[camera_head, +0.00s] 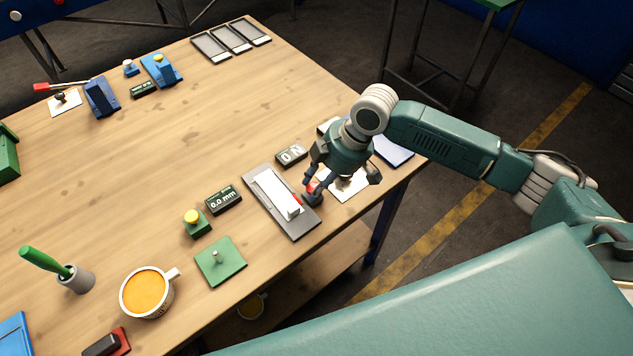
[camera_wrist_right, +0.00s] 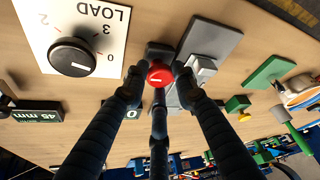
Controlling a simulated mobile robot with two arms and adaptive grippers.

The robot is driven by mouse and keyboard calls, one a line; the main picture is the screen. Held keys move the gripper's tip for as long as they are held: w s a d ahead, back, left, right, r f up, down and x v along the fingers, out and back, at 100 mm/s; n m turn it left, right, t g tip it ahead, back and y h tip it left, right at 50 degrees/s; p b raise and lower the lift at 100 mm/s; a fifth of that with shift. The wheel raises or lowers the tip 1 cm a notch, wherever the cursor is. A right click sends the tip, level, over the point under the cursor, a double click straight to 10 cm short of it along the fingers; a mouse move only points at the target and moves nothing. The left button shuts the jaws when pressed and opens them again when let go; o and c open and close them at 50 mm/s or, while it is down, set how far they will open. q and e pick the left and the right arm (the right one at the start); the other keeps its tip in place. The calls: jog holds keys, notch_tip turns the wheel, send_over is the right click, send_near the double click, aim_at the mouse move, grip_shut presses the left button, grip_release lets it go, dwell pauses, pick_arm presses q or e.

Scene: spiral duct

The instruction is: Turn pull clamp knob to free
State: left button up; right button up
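The clamp knob is a small red round cap (camera_wrist_right: 160,74) with a white mark, on a dark block (camera_wrist_right: 158,52) beside a grey plate (camera_wrist_right: 208,40). In the head view the red knob (camera_head: 313,186) shows partly behind the fingers, at the right end of the grey plate (camera_head: 288,222) with its white slide. My right gripper (camera_head: 314,188) is lowered over it. In the wrist view the fingertips of my right gripper (camera_wrist_right: 160,80) sit around the knob, very near its rim; whether they press on it is unclear. My left gripper is not in view.
A white LOAD dial with a black knob (camera_wrist_right: 72,57) lies close beside the right gripper. Readouts (camera_head: 223,200), a yellow button (camera_head: 192,217), a green plate with a peg (camera_head: 221,262) and an orange-filled mug (camera_head: 146,292) stand leftward. The table's middle is clear.

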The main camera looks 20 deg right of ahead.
jog(key=shift+w+r, duration=0.1)
grip_shut()
jog(key=shift+r+n, duration=0.1)
jog(key=shift+n, duration=0.2)
jog(key=shift+w+n, duration=0.15)
jog(key=shift+n, duration=0.35)
jog(key=shift+w+n+g+y+p, duration=0.1)
jog(key=shift+n+g+y+p, duration=0.3)
jog(key=shift+n, duration=0.5)
jog(key=shift+w+n+g, duration=0.1)
jog(key=shift+n+g, duration=0.4)
jog(key=shift+n, duration=0.3)
jog(key=n+g+b, duration=0.1)
jog(key=n, duration=0.1)
jog(key=shift+w+a+n, duration=0.1)
jog(key=shift+n, duration=0.3)
jog(key=n+g+b, duration=0.1)
jog(key=n, duration=0.1)
jog(key=n+g+h+b, duration=0.1)
jog(key=n+b, duration=0.1)
jog(key=n, duration=0.1)
jog(key=shift+w+a, duration=0.1)
jog(key=shift+w, duration=0.05)
jog(key=shift+n+g+h+b, duration=0.25)
jog(key=shift+n+h+b, duration=0.3)
jog(key=shift+n, duration=0.7)
jog(key=shift+n+g+h+b, duration=0.3)
jog(key=shift+n+b, duration=0.3)
jog(key=shift+n, duration=0.65)
